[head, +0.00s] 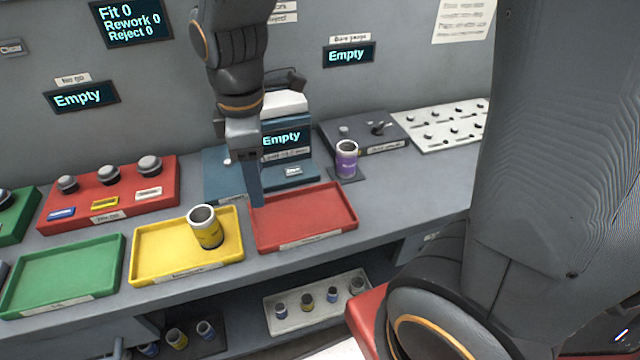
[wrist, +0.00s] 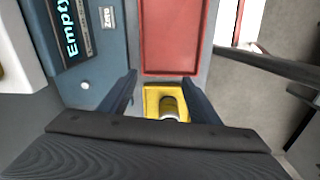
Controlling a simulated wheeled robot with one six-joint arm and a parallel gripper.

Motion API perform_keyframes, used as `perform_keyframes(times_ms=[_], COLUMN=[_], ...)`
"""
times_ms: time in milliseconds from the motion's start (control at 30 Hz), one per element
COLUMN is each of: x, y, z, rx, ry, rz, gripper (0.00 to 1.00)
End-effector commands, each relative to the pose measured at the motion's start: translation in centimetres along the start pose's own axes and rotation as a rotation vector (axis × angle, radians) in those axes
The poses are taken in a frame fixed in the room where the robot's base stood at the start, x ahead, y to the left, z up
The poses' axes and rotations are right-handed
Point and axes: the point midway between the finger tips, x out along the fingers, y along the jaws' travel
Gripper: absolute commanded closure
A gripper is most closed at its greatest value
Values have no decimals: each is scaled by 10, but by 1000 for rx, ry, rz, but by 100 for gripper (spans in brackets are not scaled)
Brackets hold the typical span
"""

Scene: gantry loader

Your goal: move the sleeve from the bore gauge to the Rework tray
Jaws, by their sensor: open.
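A yellow sleeve (head: 206,228) with a grey rim stands upright in the yellow tray (head: 142,270); its label is too small to read. In the wrist view this sleeve (wrist: 169,108) shows beyond my fingers, in the yellow tray (wrist: 151,98). A purple sleeve (head: 346,160) stands upright on a dark pad in front of the dark gauge box (head: 340,136) at the right. The bore gauge display (head: 348,54) on the wall reads Empty. My gripper (head: 256,200) is open and empty, near the back left corner of the red tray, apart from both sleeves.
The red tray (head: 342,190) and green tray (head: 62,270) are empty. A blue instrument (head: 222,170) with an Empty display stands behind my gripper. A red block with knobs (head: 168,172) stands behind the yellow tray. Several sleeves sit on a white rack (head: 290,322) below the bench.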

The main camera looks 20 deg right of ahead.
Motion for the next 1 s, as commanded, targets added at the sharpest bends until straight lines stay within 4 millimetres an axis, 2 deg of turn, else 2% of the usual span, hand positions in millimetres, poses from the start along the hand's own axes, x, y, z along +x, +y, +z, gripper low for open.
perform_keyframes(times_ms=[33,200,300,400,600,1000], x=[6,23,30,35,39,39], y=[1,0,-3,-7,-10,-10], z=[19,73,98,114,126,125], rx=[163,732,1003,1197,1353,1353], ry=[0,9,17,23,29,29], rz=[3,20,29,34,39,39], gripper=[43,43,43,43,43,43])
